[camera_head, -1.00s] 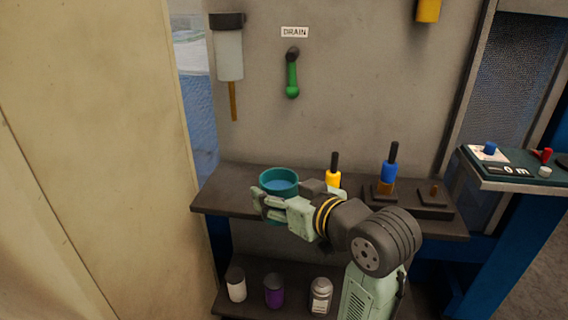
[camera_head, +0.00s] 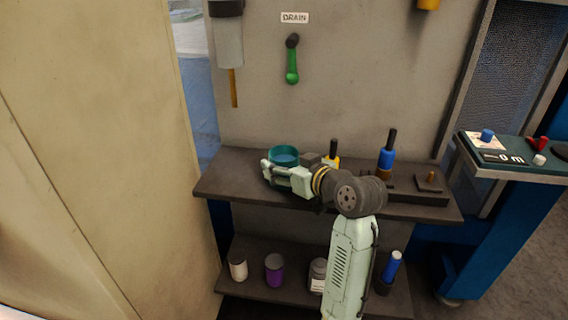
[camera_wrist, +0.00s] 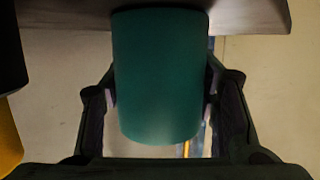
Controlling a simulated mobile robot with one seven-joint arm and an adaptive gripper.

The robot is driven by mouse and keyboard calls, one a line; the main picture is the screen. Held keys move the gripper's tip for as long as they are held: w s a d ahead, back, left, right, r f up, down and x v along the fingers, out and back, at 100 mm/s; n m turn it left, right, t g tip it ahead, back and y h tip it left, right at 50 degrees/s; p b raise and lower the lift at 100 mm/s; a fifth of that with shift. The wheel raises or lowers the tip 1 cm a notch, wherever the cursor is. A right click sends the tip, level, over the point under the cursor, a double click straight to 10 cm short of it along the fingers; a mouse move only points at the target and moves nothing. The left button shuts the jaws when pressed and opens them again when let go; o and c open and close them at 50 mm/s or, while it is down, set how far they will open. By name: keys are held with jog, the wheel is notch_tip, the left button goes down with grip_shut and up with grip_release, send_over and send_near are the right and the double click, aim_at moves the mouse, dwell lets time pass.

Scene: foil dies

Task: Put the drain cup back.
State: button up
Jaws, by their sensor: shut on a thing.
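The drain cup is a round teal cup (camera_head: 284,154), upright, at the left part of the upper shelf (camera_head: 230,180). My gripper (camera_head: 279,171) is shut on it from the front right. In the wrist view the teal cup wall (camera_wrist: 160,75) fills the middle, with one finger on each side. I cannot tell whether the cup touches the shelf top. Its inside looks bluish; whether it holds liquid is unclear. A DRAIN label (camera_head: 295,18) is on the wall above a green-handled lever (camera_head: 292,66), which hangs down.
A clear cylinder with a brown stem (camera_head: 229,45) hangs at the upper left. The lower shelf holds several containers, including a purple one (camera_head: 274,270). A control panel (camera_head: 515,150) is at the right.

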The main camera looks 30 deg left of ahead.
jog(key=shift+f, duration=0.2)
jog(key=o, duration=1.3)
jog(key=shift+r, duration=0.3)
jog(key=shift+s+d, duration=0.1)
jog(key=shift+d, duration=0.25)
jog(key=b+v, duration=0.1)
jog(key=v, duration=1)
jog(key=shift+s+d+r, duration=0.1)
jog(key=shift+s, duration=0.1)
